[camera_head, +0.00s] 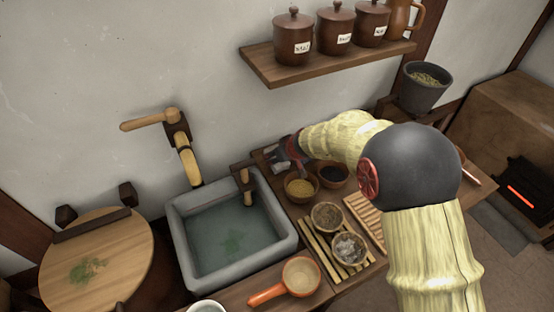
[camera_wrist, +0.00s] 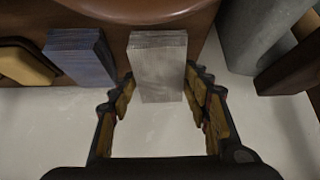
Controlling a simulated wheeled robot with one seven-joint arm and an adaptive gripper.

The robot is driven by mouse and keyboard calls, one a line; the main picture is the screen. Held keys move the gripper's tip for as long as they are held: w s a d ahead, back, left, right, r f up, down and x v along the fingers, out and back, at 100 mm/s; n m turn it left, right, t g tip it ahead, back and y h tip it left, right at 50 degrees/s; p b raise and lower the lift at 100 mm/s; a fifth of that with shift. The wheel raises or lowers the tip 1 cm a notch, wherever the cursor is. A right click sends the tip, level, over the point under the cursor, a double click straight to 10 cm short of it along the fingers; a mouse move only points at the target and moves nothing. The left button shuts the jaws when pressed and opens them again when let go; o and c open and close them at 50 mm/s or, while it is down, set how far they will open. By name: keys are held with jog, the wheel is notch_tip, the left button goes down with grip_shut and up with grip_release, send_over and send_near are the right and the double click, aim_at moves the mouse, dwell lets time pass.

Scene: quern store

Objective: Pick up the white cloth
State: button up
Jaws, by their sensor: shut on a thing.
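The white cloth (camera_wrist: 158,66) is a folded, pale grey-white stack in the wrist view. It stands between the two toothed fingers of my gripper (camera_wrist: 162,84), which is shut on it. In the head view my gripper (camera_head: 290,149) is at the back of the counter, by the wall and right of the sink tap. A small pale part of the cloth (camera_head: 281,154) shows there, and the arm and fingers hide the rest. I cannot tell whether the cloth still touches the counter.
A blue-grey folded cloth (camera_wrist: 78,56) stands close left of my gripper in the wrist view. Bowls of yellow grain (camera_head: 300,188) and dark contents (camera_head: 332,174) are just in front. The stone sink (camera_head: 180,238) lies left; a shelf of jars (camera_head: 270,68) hangs above.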

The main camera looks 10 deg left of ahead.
jog(key=shift+d+f+b, duration=0.1)
jog(key=shift+f+b, duration=0.05)
jog(key=shift+b, duration=0.4)
notch_tip(320, 180, up, 12)
jog(key=s+d+f+p, duration=0.1)
jog(key=s+d+p, duration=0.15)
jog(key=p, duration=0.35)
jog(key=b, duration=0.2)
send_near(282, 165)
jog(key=s+d+r, duration=0.4)
jog(key=s+d, duration=0.2)
jog(key=s, duration=0.2)
jog(key=shift+s+d+r+g+h+p, duration=0.55)
jog(key=shift+s+d+p, duration=0.35)
jog(key=shift+p, duration=1.15)
jog(key=shift+s+d+r+g+h+p, duration=0.55)
jog(key=shift+s+d+p, duration=0.35)
jog(key=shift+p, duration=1.1)
jog(key=shift+r, duration=0.1)
jog(key=o, duration=0.6)
jog(key=c, duration=0.4)
